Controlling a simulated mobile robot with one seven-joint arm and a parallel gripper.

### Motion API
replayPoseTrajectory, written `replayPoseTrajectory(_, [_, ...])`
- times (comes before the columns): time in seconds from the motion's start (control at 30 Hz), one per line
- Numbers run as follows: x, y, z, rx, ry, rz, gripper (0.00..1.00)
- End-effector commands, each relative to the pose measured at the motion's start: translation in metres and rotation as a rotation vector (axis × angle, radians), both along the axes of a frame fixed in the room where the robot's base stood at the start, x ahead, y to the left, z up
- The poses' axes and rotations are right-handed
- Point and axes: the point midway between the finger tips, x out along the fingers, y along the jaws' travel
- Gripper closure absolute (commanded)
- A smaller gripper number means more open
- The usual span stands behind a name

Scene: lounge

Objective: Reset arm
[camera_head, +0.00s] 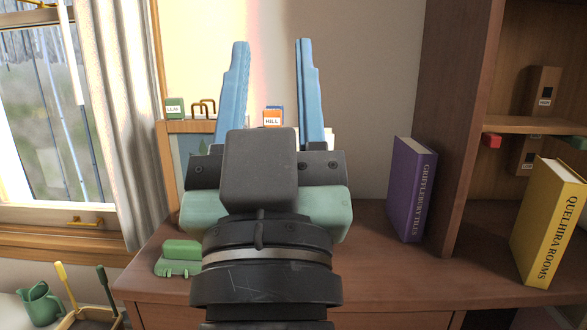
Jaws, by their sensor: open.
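My gripper (271,95) is in the centre of the head view, raised above a brown wooden cabinet top (370,280). Its two blue fingers point up and stand wide apart, with nothing held between them. My wrist and gripper body hide the middle of the cabinet top and part of what stands behind it.
A purple book (409,190) and a yellow book (549,225) stand on the right. A green object (179,258) sits left of my wrist. Behind are a block labelled HILL (272,121) and one labelled LEAF (174,108). A shelf (535,126) rises at right; a green pitcher (39,303) is lower left.

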Motion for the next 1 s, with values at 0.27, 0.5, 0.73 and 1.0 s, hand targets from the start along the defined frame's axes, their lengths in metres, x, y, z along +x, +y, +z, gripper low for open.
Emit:
replayPoseTrajectory(0.27, [-0.040,-0.017,0.112,0.039,-0.136,0.003,0.56])
replayPoseTrajectory(0.5, [-0.039,-0.016,0.187,0.038,-0.132,0.003,0.56])
replayPoseTrajectory(0.73, [-0.039,-0.016,0.259,0.037,-0.131,0.003,0.56])
replayPoseTrajectory(1.0, [-0.038,-0.016,0.340,0.037,-0.130,0.004,0.56])
